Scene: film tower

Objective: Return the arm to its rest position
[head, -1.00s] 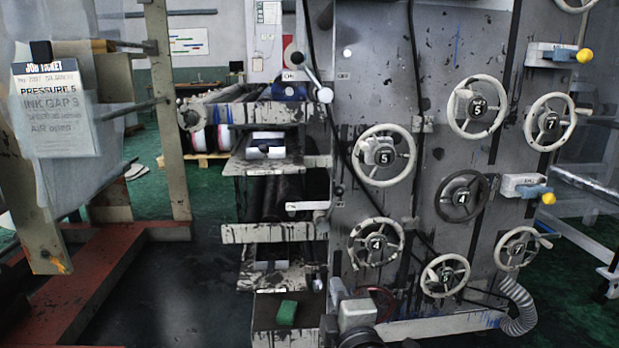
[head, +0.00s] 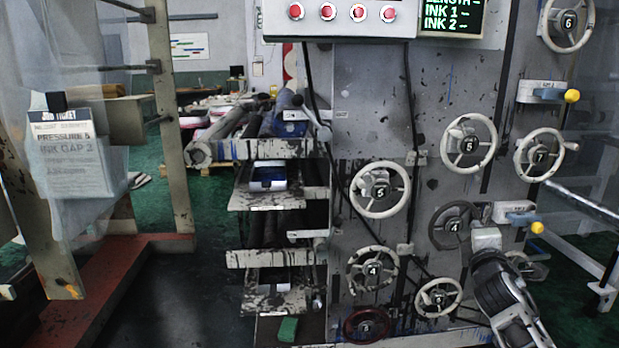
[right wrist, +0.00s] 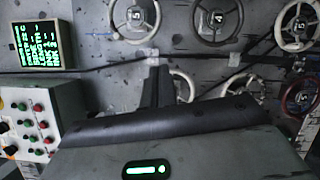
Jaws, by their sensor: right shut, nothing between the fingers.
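My right arm (head: 503,295) comes in from the bottom right of the head view. Its gripper (head: 484,232) is shut and empty, in front of the grey machine panel (head: 400,120). In the right wrist view the dark gripper fingers (right wrist: 157,86) point toward the panel with nothing held. My left gripper is not in view.
Several pale handwheels (head: 380,190) and two yellow-knobbed levers (head: 572,96) stick out from the panel. A console with red buttons (head: 342,32) and a green-lettered screen (head: 452,18) is above. A job ticket (head: 65,150) hangs left. Dark green floor (head: 180,300) is open at lower left.

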